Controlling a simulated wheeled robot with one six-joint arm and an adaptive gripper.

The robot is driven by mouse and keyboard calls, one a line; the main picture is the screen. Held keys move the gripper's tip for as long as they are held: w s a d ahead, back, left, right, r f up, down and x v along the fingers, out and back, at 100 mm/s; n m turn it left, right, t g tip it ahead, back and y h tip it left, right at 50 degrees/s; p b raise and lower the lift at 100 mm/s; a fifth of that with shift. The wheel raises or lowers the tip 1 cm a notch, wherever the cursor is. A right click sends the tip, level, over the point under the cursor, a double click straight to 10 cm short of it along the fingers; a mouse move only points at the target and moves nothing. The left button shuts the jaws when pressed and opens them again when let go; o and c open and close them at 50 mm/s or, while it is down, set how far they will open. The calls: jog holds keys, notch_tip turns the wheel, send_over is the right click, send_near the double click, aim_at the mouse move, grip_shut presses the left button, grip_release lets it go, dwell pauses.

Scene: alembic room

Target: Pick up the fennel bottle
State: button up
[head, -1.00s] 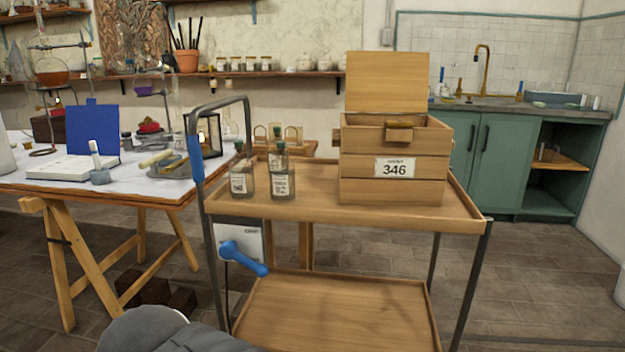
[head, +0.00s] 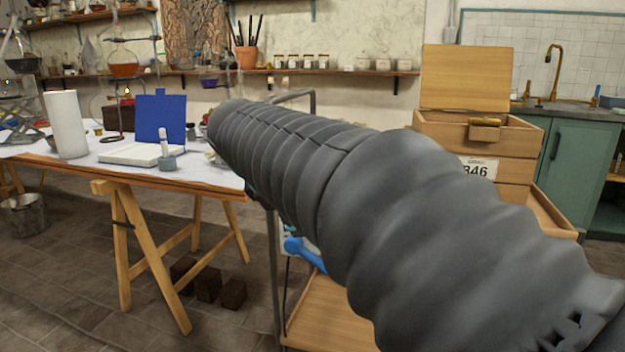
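No bottle can be made out now, the fennel bottle included. My grey, ribbed arm crosses the picture from lower right to upper left and covers most of the wooden cart's (head: 553,217) top. In the earlier view, small glass bottles with dark stoppers and white labels stood on the left part of that top, their labels too small to read. My gripper cannot be made out; it is out of sight beyond the arm sleeve.
A wooden drawer box (head: 467,93) with its lid up stands on the cart.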

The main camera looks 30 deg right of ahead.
jog(key=w+d+r+n+g+h+b, duration=0.1)
jog(key=w+d+r+n+g+h, duration=0.1)
jog(key=w+d+r+n+h, duration=0.35)
jog(key=w+d+r+n+g+h+b, duration=0.1)
jog(key=w+d+r+n+g+h, duration=0.1)
jog(key=w+d+r, duration=0.5)
jog(key=shift+y, duration=0.25)
jog(key=shift+w+a+f+b+x, duration=0.15)
jog(key=shift+w+f+b+x, duration=0.3)
jog(key=shift+x, duration=1.8)
jog(key=shift+w+a+f+b+x, duration=0.15)
jog(key=shift+f+b+x, duration=0.25)
jog(key=shift+x, duration=1.85)
jog(key=shift+w+a+f+b+x, duration=0.25)
jog(key=shift+b+x, duration=0.35)
jog(key=shift+x, duration=1.65)
grip_shut()
